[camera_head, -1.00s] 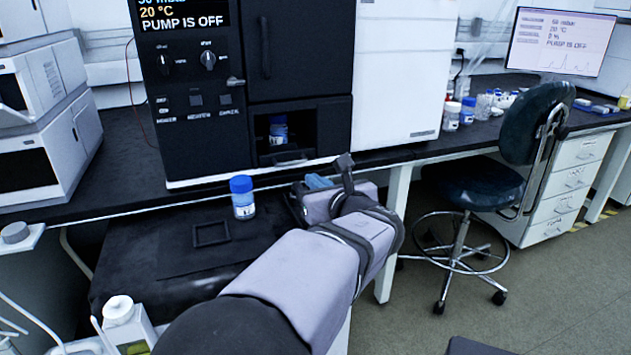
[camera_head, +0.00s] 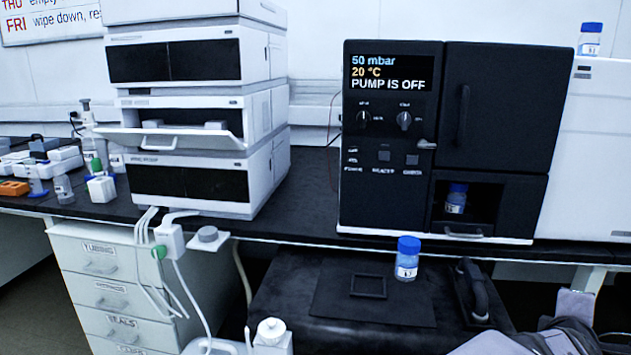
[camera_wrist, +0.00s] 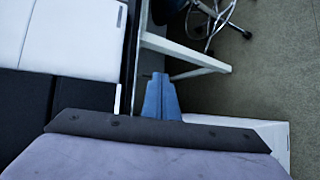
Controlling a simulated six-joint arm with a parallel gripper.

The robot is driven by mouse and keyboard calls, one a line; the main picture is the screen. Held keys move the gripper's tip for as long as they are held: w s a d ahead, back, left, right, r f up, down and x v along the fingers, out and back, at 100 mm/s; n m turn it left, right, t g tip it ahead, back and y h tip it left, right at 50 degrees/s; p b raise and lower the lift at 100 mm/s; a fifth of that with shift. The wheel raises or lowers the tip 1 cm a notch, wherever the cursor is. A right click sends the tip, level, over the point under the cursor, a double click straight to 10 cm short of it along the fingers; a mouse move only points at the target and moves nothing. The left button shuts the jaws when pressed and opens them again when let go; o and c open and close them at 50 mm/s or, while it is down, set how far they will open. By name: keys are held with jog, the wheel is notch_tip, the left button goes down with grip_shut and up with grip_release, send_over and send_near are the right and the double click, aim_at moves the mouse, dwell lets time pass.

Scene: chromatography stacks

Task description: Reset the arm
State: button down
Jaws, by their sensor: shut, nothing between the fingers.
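My gripper (camera_wrist: 160,97) shows in the wrist view as two blue fingers side by side, shut and empty. They point over the edge of the bench, with a white table leg and grey floor beyond. In the head view only part of my arm (camera_head: 570,330) shows at the bottom right corner, and the fingers cannot be made out. My arm is to the right of a blue-capped bottle (camera_head: 407,260), which stands upright on a black surface (camera_head: 330,290) and is apart from the arm.
The black pump unit (camera_head: 390,215) reads "PUMP IS OFF" and holds a blue-capped bottle (camera_head: 456,198) in its open bay. A white instrument stack (camera_head: 195,110) with one drawer out stands left. Another bottle (camera_head: 590,40) stands on the white unit.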

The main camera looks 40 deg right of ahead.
jog(key=s+a+f+m+g+y, duration=0.35)
jog(key=s+a+f+m, duration=0.2)
jog(key=f+m, duration=0.35)
jog(key=w+a+f+m+y, duration=0.45)
jog(key=a+f+m, duration=0.4)
jog(key=a, duration=0.25)
jog(key=w+a+f+n+t+y, duration=0.1)
jog(key=w+a+f+n+y, duration=0.15)
jog(key=w+a, duration=0.6)
jog(key=w+a+f+n+t+y, duration=0.1)
jog(key=w+a+f+y, duration=0.2)
jog(key=w+a, duration=0.5)
jog(key=w+a+n+p, duration=0.1)
jog(key=w+a+n, duration=0.3)
jog(key=a, duration=0.5)
jog(key=w+a+n+p, duration=0.1)
jog(key=a+n, duration=0.5)
jog(key=a, duration=0.2)
notch_tip(320, 180, up, 38)
jog(key=p, duration=3.7)
jog(key=shift+w+a+r+p, duration=0.2)
jog(key=shift+a+p, duration=0.15)
jog(key=shift+a, duration=0.05)
